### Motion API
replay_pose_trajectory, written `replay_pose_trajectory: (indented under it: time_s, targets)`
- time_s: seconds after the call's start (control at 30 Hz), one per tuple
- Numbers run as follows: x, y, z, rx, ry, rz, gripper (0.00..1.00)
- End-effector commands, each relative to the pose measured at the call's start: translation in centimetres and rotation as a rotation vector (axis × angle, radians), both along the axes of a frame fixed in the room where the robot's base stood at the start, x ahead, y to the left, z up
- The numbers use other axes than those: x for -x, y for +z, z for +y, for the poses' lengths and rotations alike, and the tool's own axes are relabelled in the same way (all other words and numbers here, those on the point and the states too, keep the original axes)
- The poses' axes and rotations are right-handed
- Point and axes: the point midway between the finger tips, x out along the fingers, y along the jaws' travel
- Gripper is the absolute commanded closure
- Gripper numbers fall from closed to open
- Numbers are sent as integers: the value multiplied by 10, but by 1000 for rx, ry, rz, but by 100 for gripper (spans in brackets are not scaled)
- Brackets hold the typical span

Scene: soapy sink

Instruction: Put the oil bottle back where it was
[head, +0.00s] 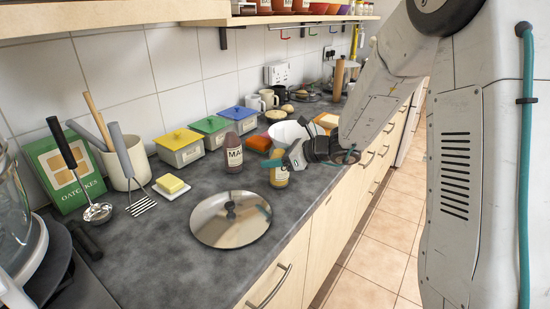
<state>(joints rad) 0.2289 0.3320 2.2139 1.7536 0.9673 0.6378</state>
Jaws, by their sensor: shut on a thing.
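The oil bottle (279,177) is a small yellowish bottle with a pale label, upright near the front edge of the dark worktop. My gripper (288,158) reaches in from the right and is shut on its upper part. The gripper hides the bottle's top. I cannot tell whether the bottle's base touches the worktop. A brown bottle (234,155) with a pale label, partly reading "MA", stands just to its left and farther back.
A round metal lid (225,220) lies in front of the bottles. Behind are an orange sponge-like item (258,143), a white bowl (287,132) and coloured-lid boxes (180,150). A butter dish (171,187) and utensil pot (127,165) stand left. Bare worktop (170,250) lies at front left.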

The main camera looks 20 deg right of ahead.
Motion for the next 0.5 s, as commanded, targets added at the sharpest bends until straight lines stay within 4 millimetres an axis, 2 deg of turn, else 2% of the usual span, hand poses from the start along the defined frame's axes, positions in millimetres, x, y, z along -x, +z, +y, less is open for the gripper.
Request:
replay_pose_trajectory:
  time_s: [0.07, 0.1, 0.17, 0.5]
  targets:
    - [0, -3, 0, -1, 0, 1, 84]
    - [0, -3, 0, -1, 1, 1, 39]
    - [0, -3, 0, -1, 0, 1, 26]
    - [0, 2, 0, 0, 0, -1, 26]
